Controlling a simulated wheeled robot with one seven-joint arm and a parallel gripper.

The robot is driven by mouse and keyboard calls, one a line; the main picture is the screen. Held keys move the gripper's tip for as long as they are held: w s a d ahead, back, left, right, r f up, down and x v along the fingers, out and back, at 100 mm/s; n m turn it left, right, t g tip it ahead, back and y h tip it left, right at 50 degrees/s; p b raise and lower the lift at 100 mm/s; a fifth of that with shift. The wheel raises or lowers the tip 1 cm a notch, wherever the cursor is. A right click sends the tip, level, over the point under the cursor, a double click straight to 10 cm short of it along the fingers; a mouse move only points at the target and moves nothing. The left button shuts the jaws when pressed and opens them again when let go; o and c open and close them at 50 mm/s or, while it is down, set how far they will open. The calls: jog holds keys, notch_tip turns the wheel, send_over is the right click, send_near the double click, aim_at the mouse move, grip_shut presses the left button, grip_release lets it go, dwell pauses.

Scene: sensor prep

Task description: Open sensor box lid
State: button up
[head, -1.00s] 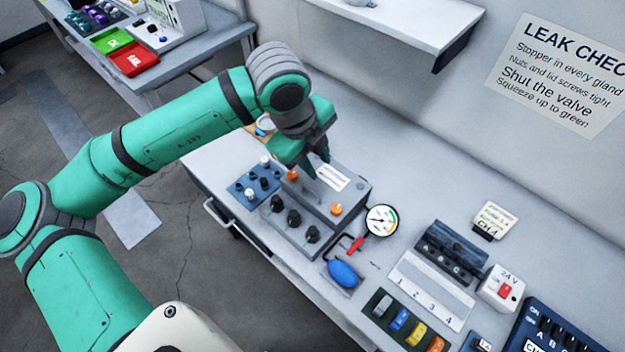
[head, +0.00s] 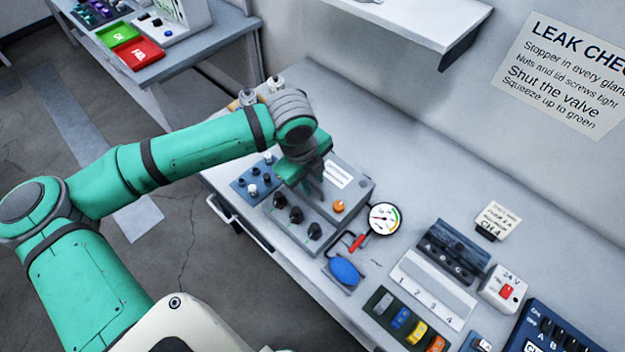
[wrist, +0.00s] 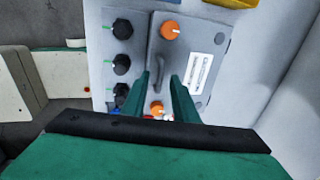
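The sensor box (head: 300,232) is a grey box on the bench. Its flat grey lid (head: 358,190) appears closed, with a white label and orange knobs, one (head: 338,207) at the near right corner. In the wrist view the lid (wrist: 187,42) carries a grey bar handle (wrist: 158,72) and two orange knobs, one at the top (wrist: 170,30) and one low (wrist: 157,107), partly hidden. My gripper (head: 313,188) is down over the lid. In the wrist view my gripper (wrist: 159,80) is open, its fingers on either side of the handle's lower end; contact cannot be told.
Black knobs (head: 296,215) line the box's front part. A blue panel (head: 254,182) stands left of it. A pressure gauge (head: 384,219) and blue bulb (head: 344,271) sit close on the right. A shelf (head: 420,25) hangs above the bench. The bench behind the box is clear.

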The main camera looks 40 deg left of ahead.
jog(key=shift+f, duration=0.2)
grip_shut()
dwell(1.4)
